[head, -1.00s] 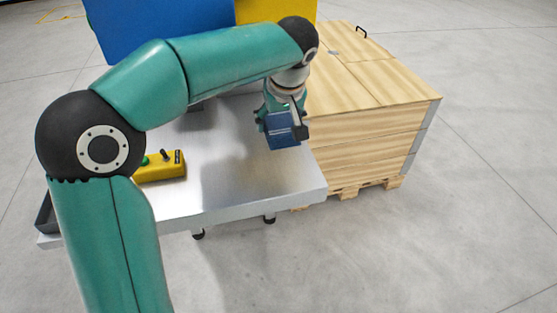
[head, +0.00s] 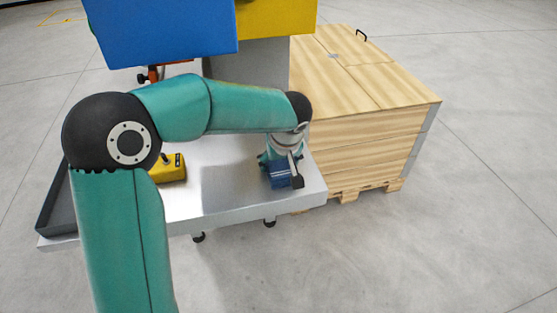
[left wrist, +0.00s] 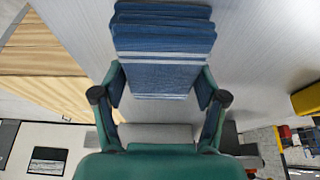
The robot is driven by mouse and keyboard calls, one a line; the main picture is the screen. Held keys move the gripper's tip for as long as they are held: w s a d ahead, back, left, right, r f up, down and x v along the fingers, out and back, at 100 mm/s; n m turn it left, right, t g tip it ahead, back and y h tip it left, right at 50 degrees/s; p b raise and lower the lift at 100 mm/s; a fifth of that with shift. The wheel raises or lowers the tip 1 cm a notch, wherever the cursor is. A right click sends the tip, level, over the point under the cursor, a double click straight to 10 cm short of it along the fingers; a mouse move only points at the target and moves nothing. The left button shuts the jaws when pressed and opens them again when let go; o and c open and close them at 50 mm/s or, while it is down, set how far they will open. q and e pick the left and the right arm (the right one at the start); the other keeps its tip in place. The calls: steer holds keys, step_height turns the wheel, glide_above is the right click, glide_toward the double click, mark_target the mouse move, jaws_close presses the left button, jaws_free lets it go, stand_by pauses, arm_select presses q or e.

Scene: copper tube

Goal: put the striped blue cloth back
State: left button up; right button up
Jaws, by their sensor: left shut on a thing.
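The striped blue cloth (left wrist: 163,45) is a folded stack with white stripes, held between the two fingers of my left gripper (left wrist: 160,95) in the left wrist view. In the head view the cloth (head: 281,177) shows at the right end of the metal table (head: 235,200), below my left wrist. My left gripper (head: 281,166) is shut on it and points down. The cloth is at or just above the table top; I cannot tell whether it touches. My right gripper is not in view.
A yellow control box (head: 172,170) sits on the table left of the cloth, partly behind my arm. Blue (head: 170,30) and yellow (head: 275,16) bins hang behind the table. A wooden crate (head: 370,115) stands close on the right. The table's front right area is clear.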

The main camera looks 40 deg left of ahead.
arm_select(q)
steer(key=shift+f, duration=0.15)
steer(key=o, duration=1.1)
steer(key=v, duration=1.2)
steer(key=shift+b, duration=0.35)
